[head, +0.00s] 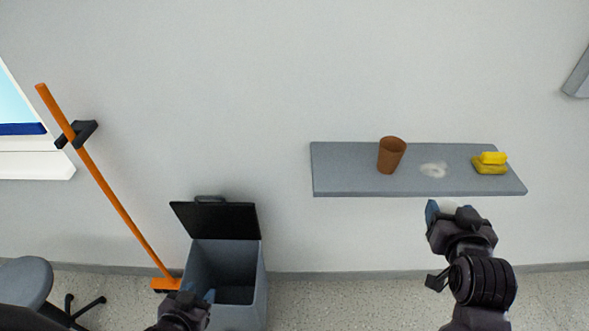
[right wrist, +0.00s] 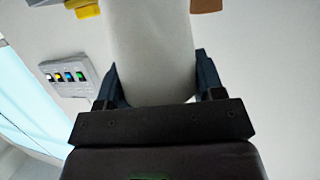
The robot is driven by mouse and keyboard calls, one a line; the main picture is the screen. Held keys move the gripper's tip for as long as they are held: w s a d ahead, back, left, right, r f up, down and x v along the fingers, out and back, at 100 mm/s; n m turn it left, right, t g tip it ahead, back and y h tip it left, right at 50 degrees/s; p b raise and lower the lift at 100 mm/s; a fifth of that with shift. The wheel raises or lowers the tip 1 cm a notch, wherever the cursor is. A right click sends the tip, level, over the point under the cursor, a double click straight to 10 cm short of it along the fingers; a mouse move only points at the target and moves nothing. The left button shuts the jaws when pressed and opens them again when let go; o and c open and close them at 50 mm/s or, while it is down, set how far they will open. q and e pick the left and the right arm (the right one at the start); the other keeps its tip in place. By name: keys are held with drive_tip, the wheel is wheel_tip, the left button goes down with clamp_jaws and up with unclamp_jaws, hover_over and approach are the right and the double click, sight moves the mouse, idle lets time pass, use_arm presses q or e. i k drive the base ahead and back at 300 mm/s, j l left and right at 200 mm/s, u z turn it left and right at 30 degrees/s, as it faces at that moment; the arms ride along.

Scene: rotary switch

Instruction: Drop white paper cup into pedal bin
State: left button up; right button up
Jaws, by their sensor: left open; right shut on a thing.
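The white paper cup (right wrist: 152,50) fills the middle of the right wrist view, between the two fingers of my right gripper (right wrist: 160,82), which is shut on it. In the head view my right gripper (head: 450,210) is just below the front edge of the shelf; I cannot make out the cup there. The grey pedal bin (head: 250,290) stands on the floor at lower left with its black lid (head: 220,219) raised and its dark inside showing. My left gripper (head: 197,296) is open in front of the bin, empty as far as shown, and covers part of it.
A grey shelf (head: 345,180) on the wall holds a brown cup (head: 391,155), a whitish patch (head: 432,169) and yellow sponges (head: 490,162). An orange broom (head: 105,190) leans left of the bin. A grey chair (head: 25,280) stands at far left. Wall between bin and shelf is clear.

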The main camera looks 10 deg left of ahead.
sight(249, 297)
drive_tip(key=k+u, duration=0.15)
drive_tip(key=u, duration=0.25)
drive_tip(key=k+u, duration=0.15)
drive_tip(key=u, duration=0.2)
drive_tip(key=l+u, duration=0.3)
drive_tip(key=u, duration=0.3)
drive_tip(key=k+l, duration=0.2)
drive_tip(key=l, duration=0.2)
drive_tip(key=u, duration=0.6)
drive_tip(key=l+u, duration=0.15)
drive_tip(key=u, duration=0.25)
drive_tip(key=l+u, duration=0.2)
drive_tip(key=u, duration=0.15)
drive_tip(key=l, duration=0.4)
drive_tip(key=k+l, duration=0.15)
drive_tip(key=l, duration=0.7)
drive_tip(key=k, duration=0.05)
